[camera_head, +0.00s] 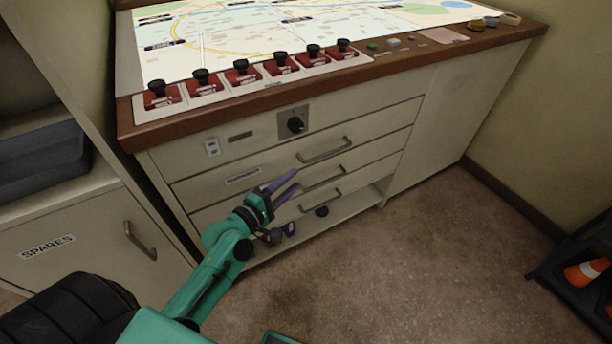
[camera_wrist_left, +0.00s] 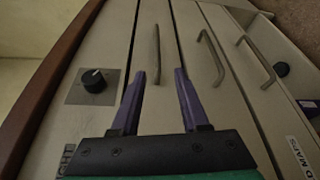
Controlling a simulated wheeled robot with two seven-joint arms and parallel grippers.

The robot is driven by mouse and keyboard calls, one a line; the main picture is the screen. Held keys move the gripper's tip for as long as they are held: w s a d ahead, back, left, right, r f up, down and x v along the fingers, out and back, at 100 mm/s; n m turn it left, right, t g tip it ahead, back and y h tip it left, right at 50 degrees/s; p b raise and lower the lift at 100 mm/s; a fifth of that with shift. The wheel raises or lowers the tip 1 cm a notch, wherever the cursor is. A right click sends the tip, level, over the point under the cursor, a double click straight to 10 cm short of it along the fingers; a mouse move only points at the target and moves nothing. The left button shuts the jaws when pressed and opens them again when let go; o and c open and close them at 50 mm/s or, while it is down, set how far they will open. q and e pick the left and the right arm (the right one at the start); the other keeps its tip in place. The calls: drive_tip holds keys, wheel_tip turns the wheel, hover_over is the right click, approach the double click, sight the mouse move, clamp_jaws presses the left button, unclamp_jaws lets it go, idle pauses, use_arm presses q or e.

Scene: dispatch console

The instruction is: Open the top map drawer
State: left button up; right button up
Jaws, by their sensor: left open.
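The cabinet under the map desk has drawer fronts stacked one above another, and all look shut. The top drawer's bar handle (camera_head: 325,150) is the highest of three; in the left wrist view this handle (camera_wrist_left: 156,54) shows just beyond and between my fingertips. The middle handle (camera_head: 322,180) and low handle (camera_head: 320,204) sit below it. My left gripper (camera_head: 296,179) is open and empty, its purple fingers pointing at the drawer fronts; in the left wrist view the gripper (camera_wrist_left: 160,72) seems short of the top handle. Whether anything touches is unclear. My right gripper is out of view.
A black knob (camera_head: 295,124) on a square plate sits above the top drawer. The desk's wooden edge (camera_head: 440,50) overhangs the front, with red switches (camera_head: 242,72) on top. A SPARES cupboard (camera_head: 85,240) stands left. Carpet (camera_head: 400,260) is clear; a traffic cone (camera_head: 586,272) lies right.

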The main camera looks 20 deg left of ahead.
use_arm(q)
approach(326, 153)
drive_tip(key=x, duration=0.6)
drive_tip(key=b+x, duration=0.1)
drive_tip(key=x, duration=0.2)
drive_tip(key=shift+w+d+f, duration=0.1)
drive_tip(key=shift+w+f, duration=0.1)
drive_tip(key=shift+f, duration=0.2)
drive_tip(key=shift+w+d, duration=0.1)
drive_tip(key=shift+w, duration=0.35)
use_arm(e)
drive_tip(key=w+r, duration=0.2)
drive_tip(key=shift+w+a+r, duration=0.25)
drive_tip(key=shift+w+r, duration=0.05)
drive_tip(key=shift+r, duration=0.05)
use_arm(q)
clamp_jaws()
